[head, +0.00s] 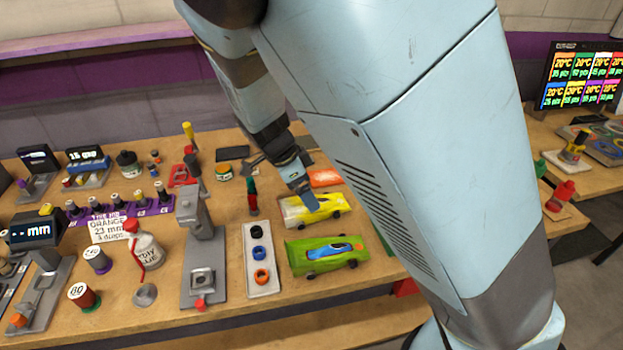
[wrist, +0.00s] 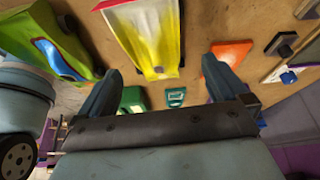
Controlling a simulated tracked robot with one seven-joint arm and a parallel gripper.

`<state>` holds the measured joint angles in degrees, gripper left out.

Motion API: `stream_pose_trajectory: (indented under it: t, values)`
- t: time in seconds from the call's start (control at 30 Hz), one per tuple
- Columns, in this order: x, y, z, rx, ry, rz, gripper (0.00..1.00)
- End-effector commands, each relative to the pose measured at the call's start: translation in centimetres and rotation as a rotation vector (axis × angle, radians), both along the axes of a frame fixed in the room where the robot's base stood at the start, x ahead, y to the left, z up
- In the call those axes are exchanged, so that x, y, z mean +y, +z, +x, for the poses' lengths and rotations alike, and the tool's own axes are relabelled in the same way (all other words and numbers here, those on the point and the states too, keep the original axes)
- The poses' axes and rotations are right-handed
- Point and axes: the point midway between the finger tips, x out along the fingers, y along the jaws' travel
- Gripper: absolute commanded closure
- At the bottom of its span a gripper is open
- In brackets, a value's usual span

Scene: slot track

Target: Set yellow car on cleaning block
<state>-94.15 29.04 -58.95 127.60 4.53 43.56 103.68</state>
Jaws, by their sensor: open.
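The yellow car (head: 318,210), with a white section and a red edge, sits on the wooden bench. It also shows in the wrist view (wrist: 155,40), its yellow end between the two fingers. Whether the fingertips are down beside the car I cannot tell. I cannot tell which thing is the cleaning block.
A green car (head: 310,258) and an orange car (head: 325,178) stand on either side of the yellow one. A pale tray (head: 249,284) with rings and a grey press (head: 207,255) stand left. My arm hides the bench to the right.

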Motion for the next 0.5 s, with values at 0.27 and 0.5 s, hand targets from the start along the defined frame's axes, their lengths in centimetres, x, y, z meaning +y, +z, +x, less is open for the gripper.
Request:
stream_pose_trajectory:
  t: [0.27,0.5]
  values:
    - [-1.4,-3.1,-0.3,0.000,-0.003,-0.002,0.00]
    - [-2.0,-4.8,0.0,0.001,-0.001,0.000,0.00]
